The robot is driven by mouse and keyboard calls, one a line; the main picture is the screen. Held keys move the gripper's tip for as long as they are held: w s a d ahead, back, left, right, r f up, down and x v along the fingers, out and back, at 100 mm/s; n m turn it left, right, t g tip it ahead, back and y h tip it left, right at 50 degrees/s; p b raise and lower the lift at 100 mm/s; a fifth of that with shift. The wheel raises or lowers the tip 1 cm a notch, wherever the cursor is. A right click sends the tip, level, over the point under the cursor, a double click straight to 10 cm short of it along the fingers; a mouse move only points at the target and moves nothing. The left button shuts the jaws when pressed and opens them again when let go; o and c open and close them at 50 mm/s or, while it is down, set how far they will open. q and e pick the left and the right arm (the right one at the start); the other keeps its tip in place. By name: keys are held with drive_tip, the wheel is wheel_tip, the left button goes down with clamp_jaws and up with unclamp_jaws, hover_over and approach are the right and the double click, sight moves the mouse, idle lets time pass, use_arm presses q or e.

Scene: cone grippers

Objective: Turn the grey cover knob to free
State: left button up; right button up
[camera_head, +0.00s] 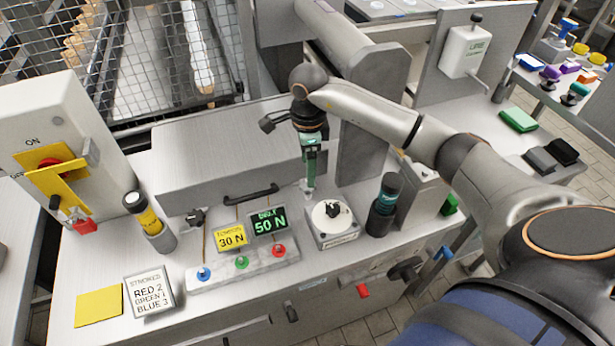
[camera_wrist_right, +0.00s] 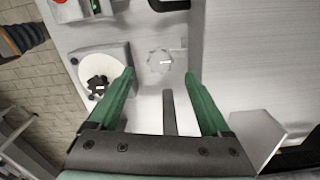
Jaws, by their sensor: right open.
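The grey cover knob (camera_wrist_right: 160,61) is a pale, lobed knob with a small white mark, on the grey metal front in the right wrist view. My right gripper (camera_wrist_right: 160,76) is open, with one green finger on each side of the line to the knob. The knob lies just beyond the fingertips, and I see no contact. In the head view my right gripper (camera_head: 311,184) points down at the right end of the cover (camera_head: 220,150) and mostly hides the knob there. My left gripper is not in view.
A white dial with a black knob (camera_head: 332,212) stands close to the right gripper. A dark bottle (camera_head: 384,205) is right of it. The cover's black handle (camera_head: 251,196) and the 50 N display (camera_head: 268,223) are to the left. A black knob (camera_head: 195,217) is farther left.

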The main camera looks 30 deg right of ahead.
wheel_tip(320, 180, down, 5)
drive_tip(key=shift+f, duration=0.1)
idle(0.3)
clamp_jaws()
idle(0.5)
